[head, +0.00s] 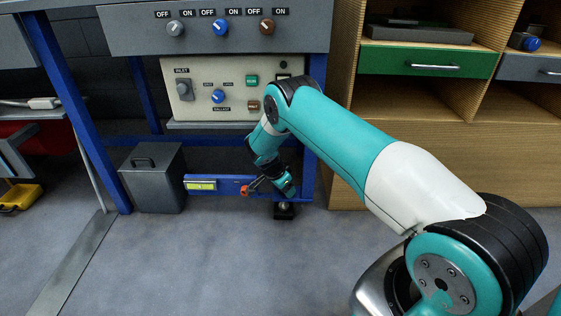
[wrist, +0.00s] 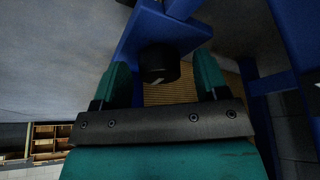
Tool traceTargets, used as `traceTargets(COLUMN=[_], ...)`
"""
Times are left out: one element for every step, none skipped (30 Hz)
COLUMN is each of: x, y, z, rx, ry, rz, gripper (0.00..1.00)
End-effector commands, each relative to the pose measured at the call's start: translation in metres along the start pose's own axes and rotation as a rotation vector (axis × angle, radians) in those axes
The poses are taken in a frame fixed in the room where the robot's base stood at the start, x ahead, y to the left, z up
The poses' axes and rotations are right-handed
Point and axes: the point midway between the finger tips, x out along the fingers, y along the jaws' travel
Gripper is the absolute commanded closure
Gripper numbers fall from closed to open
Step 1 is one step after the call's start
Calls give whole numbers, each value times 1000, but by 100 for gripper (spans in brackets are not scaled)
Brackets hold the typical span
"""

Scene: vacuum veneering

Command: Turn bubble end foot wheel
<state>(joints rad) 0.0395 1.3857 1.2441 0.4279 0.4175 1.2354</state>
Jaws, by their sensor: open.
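The foot wheel is a dark round knob (wrist: 158,65) under a blue beam in the wrist view. My gripper (wrist: 160,60) is open, with one teal finger on each side of the wheel and a visible gap to each. I cannot tell how far the wheel reaches between the fingers. In the head view my gripper (head: 285,187) is low at the right end of the blue lower rail, just above a black foot (head: 285,212). My wrist hides the wheel there. The yellow-green bubble level (head: 201,185) sits on the left part of that rail.
Above is a control panel (head: 225,92) with knobs and buttons. A grey lidded bin (head: 152,178) stands left of the level. A small orange-red part (head: 245,190) is beside my gripper. A wooden cabinet (head: 400,155) stands close on the right. The floor in front is clear.

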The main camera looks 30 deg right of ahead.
Motion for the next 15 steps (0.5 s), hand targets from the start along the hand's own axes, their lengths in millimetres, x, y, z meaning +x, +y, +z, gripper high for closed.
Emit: traceTargets(x=[-1,-1,-1,-1,-1,0,0,1,2,2,3,4,4,4,5], y=[1,1,2,2,2,3,3,3,3,3,3,4,3,3,4], z=[-1,-1,-1,-1,-1,-1,-1,-1,-1,0,-1,-1,-1,-1,-1], rx=[-40,-72,-122,-164,-208,-269,-316,-361,-421,-463,-506,-560,-601,-640,-689], ry=[0,-1,-1,-1,-1,-1,-1,-1,-1,-1,0,-1,-1,0,-1], rz=[-15,-28,-50,-67,-85,-111,-130,-150,-174,-193,-212,-234,-251,-269,-289], gripper=[33,33,33,33,33,33,33,33,33,33,33,33,33,33,33])
